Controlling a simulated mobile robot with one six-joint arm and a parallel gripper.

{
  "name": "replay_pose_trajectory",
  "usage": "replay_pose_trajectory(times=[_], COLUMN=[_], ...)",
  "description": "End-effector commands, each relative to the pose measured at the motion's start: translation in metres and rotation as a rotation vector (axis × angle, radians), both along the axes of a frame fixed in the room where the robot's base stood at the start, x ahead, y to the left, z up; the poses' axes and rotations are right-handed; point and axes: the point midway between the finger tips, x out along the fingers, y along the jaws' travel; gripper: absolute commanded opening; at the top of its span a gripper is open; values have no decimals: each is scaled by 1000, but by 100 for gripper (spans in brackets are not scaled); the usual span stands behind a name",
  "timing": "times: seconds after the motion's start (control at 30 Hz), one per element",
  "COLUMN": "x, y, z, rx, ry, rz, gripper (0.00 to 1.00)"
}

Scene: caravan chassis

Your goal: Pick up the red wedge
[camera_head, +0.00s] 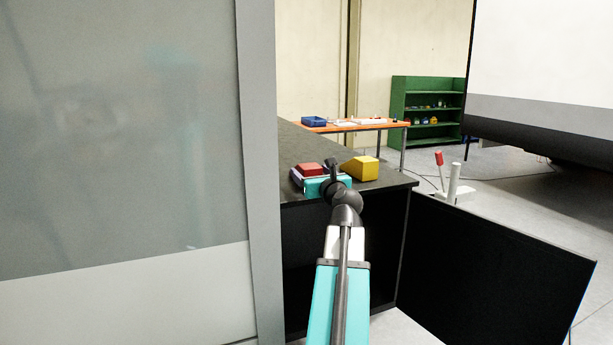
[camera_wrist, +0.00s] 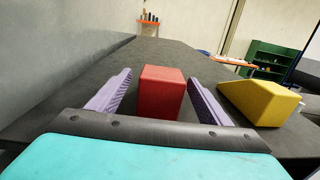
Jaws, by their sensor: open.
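The red wedge (camera_wrist: 161,92) sits on the dark countertop (camera_wrist: 60,100). In the wrist view it stands between the two purple fingers of my gripper (camera_wrist: 158,92), with a gap visible on each side. My gripper is open and low over the counter. In the head view the red wedge (camera_head: 307,169) shows just beyond my gripper (camera_head: 312,177), its lower part hidden. A yellow wedge (camera_head: 361,168) lies to the right of it on the same counter. It also shows in the wrist view (camera_wrist: 262,102), just right of the right finger.
A grey panel (camera_head: 120,130) stands close on the left. An open black door (camera_head: 490,265) hangs below the counter's right end. An orange table (camera_head: 350,126) and a green shelf (camera_head: 428,110) stand farther back. The counter beyond the red wedge is clear.

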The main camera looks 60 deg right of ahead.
Motion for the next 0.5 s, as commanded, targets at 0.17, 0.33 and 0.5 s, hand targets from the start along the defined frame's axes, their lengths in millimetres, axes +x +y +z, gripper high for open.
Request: replay_pose_trajectory(times=[0.17,0.33,0.5], x=[0,6,18], y=[0,-6,-17], z=[0,1,0], rx=[0,0,1], ry=[0,0,1], rz=[0,0,1], gripper=[72,72,72])
